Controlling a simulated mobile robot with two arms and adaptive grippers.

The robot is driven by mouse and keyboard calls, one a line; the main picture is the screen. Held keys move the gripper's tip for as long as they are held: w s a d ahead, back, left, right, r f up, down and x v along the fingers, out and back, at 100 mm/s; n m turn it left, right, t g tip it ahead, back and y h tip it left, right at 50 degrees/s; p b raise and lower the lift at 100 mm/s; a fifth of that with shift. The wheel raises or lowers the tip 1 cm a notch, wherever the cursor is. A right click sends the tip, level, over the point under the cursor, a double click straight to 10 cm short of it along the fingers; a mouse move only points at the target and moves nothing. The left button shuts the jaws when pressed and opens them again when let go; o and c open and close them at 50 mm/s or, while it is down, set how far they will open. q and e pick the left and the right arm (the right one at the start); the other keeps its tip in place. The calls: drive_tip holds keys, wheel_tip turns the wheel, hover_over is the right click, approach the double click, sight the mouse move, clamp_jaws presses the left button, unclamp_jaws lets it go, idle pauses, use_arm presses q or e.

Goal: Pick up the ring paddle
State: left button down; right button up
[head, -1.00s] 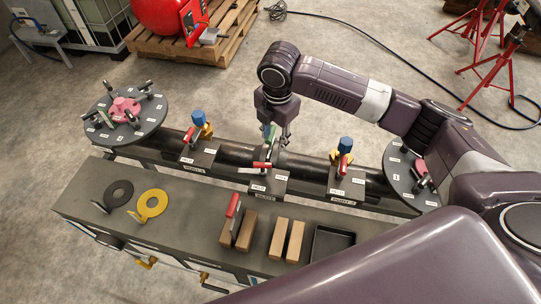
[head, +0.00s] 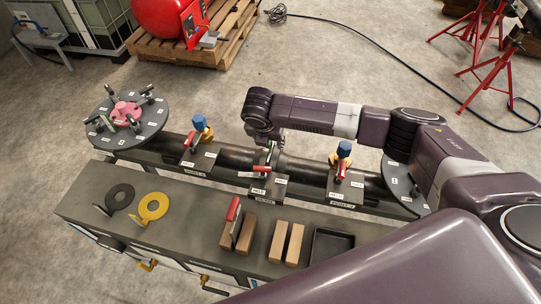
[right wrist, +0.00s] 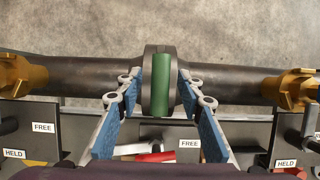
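A black ring with a tab (head: 112,206) and a yellow ring with a tab (head: 145,214) lie on the left of the grey bench; each has an open hole. I cannot tell which is the ring paddle. A green upright tab (right wrist: 160,88) stands between the dark pipe flanges (right wrist: 147,72). My right gripper (right wrist: 159,82) is open, its blue-padded fingers either side of the flanges and green tab, with gaps left. In the head view this gripper (head: 263,137) is over the pipe's middle, partly hidden by its own wrist. My left gripper is out of view.
Clamps with red levers and FREE/HELD labels (right wrist: 190,143) stand along the pipe (head: 235,157). Blue-and-yellow fittings (head: 201,125) flank the middle. The bench (head: 185,215) carries wooden blocks (head: 278,240) and a black tray (head: 330,245). Round numbered plates (head: 150,118) stand at both pipe ends.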

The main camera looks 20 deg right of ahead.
drive_tip(key=shift+w+f, duration=0.1)
drive_tip(key=shift+f, duration=0.1)
clamp_jaws()
drive_tip(key=shift+r, duration=0.1)
idle(0.4)
